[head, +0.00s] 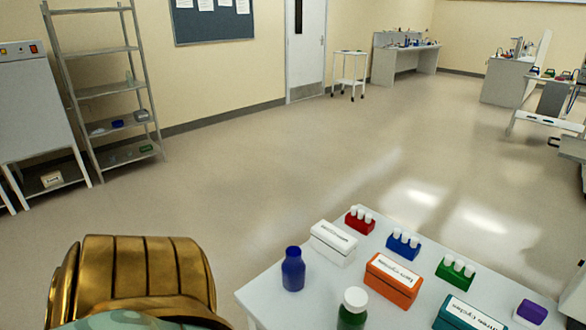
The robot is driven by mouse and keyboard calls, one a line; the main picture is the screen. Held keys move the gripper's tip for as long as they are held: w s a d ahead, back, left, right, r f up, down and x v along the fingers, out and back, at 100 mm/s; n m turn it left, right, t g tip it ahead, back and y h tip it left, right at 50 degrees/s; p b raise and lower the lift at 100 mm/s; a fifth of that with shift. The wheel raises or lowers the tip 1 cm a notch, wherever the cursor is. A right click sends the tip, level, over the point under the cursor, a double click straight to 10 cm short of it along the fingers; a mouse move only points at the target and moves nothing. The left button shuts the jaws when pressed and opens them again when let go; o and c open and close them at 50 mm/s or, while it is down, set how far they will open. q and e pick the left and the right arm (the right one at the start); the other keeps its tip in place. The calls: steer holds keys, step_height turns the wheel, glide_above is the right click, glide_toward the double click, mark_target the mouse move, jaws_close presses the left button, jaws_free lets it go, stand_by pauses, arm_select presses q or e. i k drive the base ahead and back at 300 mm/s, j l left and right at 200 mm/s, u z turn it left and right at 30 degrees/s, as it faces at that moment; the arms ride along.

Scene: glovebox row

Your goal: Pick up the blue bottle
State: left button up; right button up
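The blue bottle (293,270) stands upright on the white table (262,297) at the lower middle of the head view, near the table's left edge. A green bottle with a white cap (352,310) stands in front of it to the right, partly cut off by the picture's lower edge. Neither of my grippers is in view. Nothing touches the blue bottle.
Beside the bottle are a white box (334,243), an orange box (391,281), a teal box (464,316), and red (359,221), blue (403,244) and green (455,270) vial racks. A shelf rack (110,90) stands back left. The middle floor is clear.

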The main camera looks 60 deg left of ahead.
mark_target(293, 267)
steer(key=u, duration=1.8)
